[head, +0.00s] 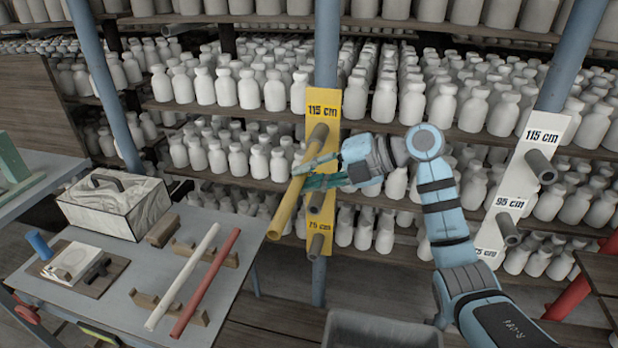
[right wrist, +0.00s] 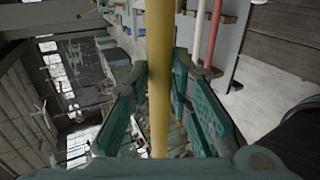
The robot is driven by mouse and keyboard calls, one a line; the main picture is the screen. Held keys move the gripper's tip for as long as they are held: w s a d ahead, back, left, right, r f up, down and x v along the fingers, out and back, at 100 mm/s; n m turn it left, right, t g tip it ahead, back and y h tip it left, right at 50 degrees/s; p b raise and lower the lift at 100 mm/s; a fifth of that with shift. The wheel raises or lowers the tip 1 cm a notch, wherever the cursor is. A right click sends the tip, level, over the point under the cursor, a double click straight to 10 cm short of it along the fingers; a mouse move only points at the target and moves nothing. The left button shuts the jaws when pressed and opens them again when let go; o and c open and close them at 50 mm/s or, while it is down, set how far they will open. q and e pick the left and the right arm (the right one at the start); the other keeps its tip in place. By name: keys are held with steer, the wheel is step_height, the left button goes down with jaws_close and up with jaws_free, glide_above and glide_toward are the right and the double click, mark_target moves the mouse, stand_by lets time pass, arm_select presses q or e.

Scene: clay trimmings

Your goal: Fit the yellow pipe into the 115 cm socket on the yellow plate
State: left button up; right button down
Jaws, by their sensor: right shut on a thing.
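My right gripper (head: 308,172) is shut on the yellow pipe (head: 285,208), in front of the yellow plate (head: 325,104). The pipe slants down to the left, with its lower end free in the air. Its upper end is near the plate's grey 115 cm socket (head: 317,138); I cannot tell whether they touch. Lower on the plate are a partly covered socket (head: 316,202) and the 75 cm socket (head: 315,246). In the right wrist view the yellow pipe (right wrist: 160,80) runs upright between the green fingers. My left gripper is not in view.
A white plate (head: 540,133) with similar sockets is at right. The table (head: 115,262) at left holds a white pipe (head: 183,275), a red pipe (head: 206,282) and a marbled box (head: 116,204). Shelves of white bottles stand behind. A grey bin (head: 380,330) is below.

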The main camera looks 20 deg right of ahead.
steer(key=shift+w+d, duration=0.5)
steer(key=shift+w, duration=0.3)
steer(key=shift+w+d, duration=0.5)
steer(key=shift+w, duration=0.3)
steer(key=c, duration=1.4)
jaws_free()
steer(key=shift+o, duration=0.2)
steer(key=shift+d, duration=0.1)
steer(key=v, duration=1.2)
steer(key=shift+s, duration=0.1)
